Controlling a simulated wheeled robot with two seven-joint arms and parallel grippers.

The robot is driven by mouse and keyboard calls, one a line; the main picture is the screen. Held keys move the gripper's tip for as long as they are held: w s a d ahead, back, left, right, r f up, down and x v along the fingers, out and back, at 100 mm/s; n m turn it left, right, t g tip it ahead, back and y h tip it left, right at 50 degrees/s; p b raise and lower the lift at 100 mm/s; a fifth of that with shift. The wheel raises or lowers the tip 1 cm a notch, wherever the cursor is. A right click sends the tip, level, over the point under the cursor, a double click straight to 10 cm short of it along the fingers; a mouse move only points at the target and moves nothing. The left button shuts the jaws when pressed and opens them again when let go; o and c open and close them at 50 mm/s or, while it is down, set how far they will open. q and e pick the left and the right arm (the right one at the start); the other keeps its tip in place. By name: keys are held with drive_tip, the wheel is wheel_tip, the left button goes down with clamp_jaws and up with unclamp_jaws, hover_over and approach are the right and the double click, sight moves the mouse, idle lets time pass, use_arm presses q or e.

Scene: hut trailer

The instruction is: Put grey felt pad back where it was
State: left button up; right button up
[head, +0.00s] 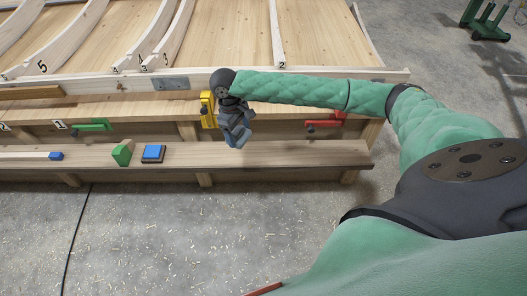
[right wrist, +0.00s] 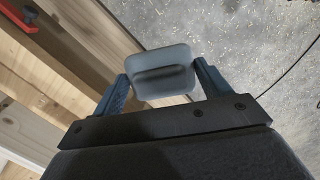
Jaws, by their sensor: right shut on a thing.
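My right gripper (head: 238,138) is over the front wooden ledge (head: 290,155), pointing down. In the right wrist view its two blue fingers (right wrist: 160,84) are shut on the grey felt pad (right wrist: 165,58), one on each side. The pad is a rounded grey block with a darker raised ridge across it. In that view concrete floor shows behind the pad, with the wooden bench to the left. In the head view the pad is small and hard to tell from the fingers. My left gripper is not in view.
On the ledge stand a green block (head: 122,152), a blue-topped block (head: 154,153) and a blue-ended stick (head: 55,156). Green (head: 92,125), yellow (head: 207,108) and red (head: 325,123) clamps are on the bench front. The ledge is clear right of my gripper.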

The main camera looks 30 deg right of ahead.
drive_tip(key=d+f+n+t+h+b, duration=0.1)
drive_tip(key=d+f+n+b, duration=0.4)
drive_tip(key=d+f+n, duration=0.5)
drive_tip(key=d+f+n+t+b, duration=0.1)
drive_tip(key=d+f+n+b, duration=0.4)
drive_tip(key=d+f, duration=0.7)
drive_tip(key=w+a+f, duration=0.1)
drive_tip(key=w+a, duration=0.1)
drive_tip(key=w+a+f+p, duration=0.1)
drive_tip(key=w, duration=0.2)
drive_tip(key=w+a+f+p, duration=0.1)
drive_tip(key=w+a, duration=0.1)
drive_tip(key=shift+w+a+f, duration=0.3)
drive_tip(key=shift+a+f, duration=0.05)
wheel_tip(320, 180, down, 3)
drive_tip(key=shift+f+p, duration=0.2)
drive_tip(key=shift+p, duration=0.2)
drive_tip(key=shift+f, duration=0.3)
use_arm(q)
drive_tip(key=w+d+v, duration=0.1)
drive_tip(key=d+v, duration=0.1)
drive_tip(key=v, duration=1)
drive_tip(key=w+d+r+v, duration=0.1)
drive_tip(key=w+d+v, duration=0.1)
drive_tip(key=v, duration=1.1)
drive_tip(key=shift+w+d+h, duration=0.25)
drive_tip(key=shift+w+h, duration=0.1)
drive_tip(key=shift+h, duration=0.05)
